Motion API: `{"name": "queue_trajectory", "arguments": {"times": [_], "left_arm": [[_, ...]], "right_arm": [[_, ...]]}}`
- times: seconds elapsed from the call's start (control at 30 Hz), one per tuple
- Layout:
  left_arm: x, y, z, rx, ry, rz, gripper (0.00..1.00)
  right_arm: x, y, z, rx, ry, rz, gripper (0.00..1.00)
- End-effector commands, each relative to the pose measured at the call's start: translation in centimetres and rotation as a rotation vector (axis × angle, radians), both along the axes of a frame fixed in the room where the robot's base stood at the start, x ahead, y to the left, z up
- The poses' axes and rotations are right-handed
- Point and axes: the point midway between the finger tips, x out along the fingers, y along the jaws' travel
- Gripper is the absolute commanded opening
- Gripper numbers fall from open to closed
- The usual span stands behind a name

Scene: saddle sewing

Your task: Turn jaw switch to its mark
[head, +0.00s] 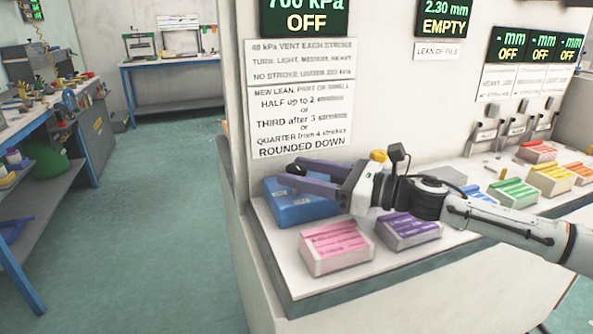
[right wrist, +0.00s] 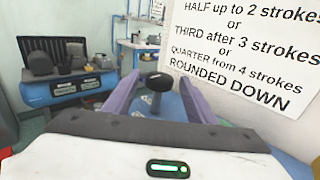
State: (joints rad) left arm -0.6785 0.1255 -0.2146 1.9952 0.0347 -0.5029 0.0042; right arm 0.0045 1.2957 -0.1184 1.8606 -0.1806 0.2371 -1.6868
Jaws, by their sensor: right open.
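My right gripper (head: 288,171) reaches in from the right in the head view, with its two purple fingers apart. A black round knob (right wrist: 160,82) on a stem shows between the fingers in the right wrist view, apparently the switch. Its dark top (head: 297,169) also shows between the fingertips in the head view. I cannot tell whether either finger touches it. A blue box (head: 305,211) sits below the fingers, partly hidden by them. No mark for the switch can be made out. My left gripper is not in view.
A pink block (head: 337,250) and a purple block (head: 408,232) stand on the counter under my right arm. More coloured blocks (head: 515,191) lie farther right. A wall with printed signs (head: 300,100) rises behind the gripper. Open floor (head: 150,230) lies to the left.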

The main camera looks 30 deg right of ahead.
Motion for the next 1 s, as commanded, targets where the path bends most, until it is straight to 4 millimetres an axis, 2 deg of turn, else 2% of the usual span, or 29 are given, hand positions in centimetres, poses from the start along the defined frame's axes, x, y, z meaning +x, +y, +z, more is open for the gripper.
{"name": "queue_trajectory", "arguments": {"times": [0.2,0.6,0.87,1.0], "left_arm": [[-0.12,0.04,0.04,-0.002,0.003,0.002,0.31],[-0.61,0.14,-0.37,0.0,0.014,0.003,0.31],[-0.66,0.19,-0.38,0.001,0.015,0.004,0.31],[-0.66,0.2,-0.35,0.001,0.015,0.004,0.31]], "right_arm": [[0.75,0.55,0.16,-0.002,-0.002,0.002,0.51],[0.93,0.71,0.01,-0.002,0.0,0.003,0.51],[0.92,0.7,0.02,-0.002,0.0,0.003,0.1],[0.92,0.71,0.02,-0.002,0.0,-0.001,0.1]]}}
